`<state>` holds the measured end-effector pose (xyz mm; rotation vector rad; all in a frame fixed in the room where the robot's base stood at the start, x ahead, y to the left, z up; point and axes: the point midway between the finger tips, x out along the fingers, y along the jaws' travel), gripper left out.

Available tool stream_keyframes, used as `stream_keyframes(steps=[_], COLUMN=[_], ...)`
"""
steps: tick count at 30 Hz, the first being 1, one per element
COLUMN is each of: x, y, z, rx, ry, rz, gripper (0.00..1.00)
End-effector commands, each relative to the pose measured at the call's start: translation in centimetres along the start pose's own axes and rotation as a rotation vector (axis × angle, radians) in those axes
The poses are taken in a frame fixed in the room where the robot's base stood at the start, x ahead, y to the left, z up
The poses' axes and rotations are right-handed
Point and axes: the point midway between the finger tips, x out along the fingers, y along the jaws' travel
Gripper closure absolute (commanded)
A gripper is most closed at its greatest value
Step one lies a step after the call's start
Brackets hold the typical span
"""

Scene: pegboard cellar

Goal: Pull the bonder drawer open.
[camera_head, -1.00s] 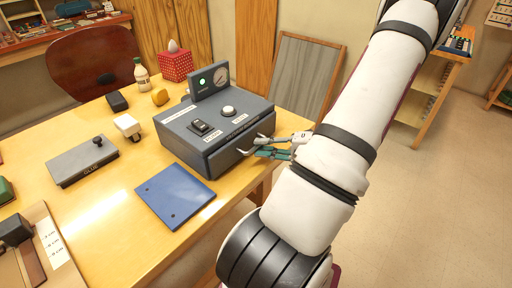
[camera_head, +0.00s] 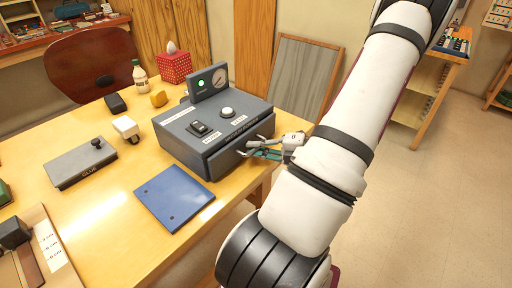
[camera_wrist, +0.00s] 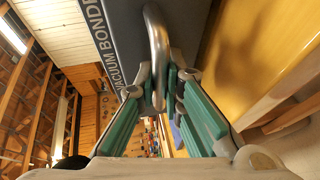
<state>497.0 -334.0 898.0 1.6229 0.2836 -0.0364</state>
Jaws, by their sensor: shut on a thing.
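The vacuum bonder (camera_head: 200,113) is a dark grey box on the yellow table, with a green light and a gauge on top. Its drawer (camera_head: 225,160) is at the front, and its front face stands slightly proud of the body, so it is a little open. My gripper (camera_head: 250,148) is at the drawer front, to the right. In the wrist view, the curved metal drawer handle (camera_wrist: 157,50) sits between the green-padded fingers of my gripper (camera_wrist: 160,95), which are shut on it. The inside of the drawer is hardly visible.
Open floor (camera_head: 430,200) lies to the right.

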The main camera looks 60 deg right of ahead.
Motion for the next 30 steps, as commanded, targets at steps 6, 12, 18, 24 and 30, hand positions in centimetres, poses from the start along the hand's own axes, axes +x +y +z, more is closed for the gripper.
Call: stream_keyframes(steps=[6,12,18,24,30], x=[-2.6,-6.7,-10.8,-13.8,-15.5], y=[-0.4,-1.2,-2.2,-3.1,-3.5], z=[-1.0,-2.7,-4.4,-5.7,-6.4], rx=[0.005,0.007,0.006,0.004,0.003], ry=[-0.001,-0.001,-0.001,-0.001,0.000], rz=[-0.003,-0.004,-0.003,-0.003,-0.002], gripper=[1.00,1.00,1.00,1.00,1.00])
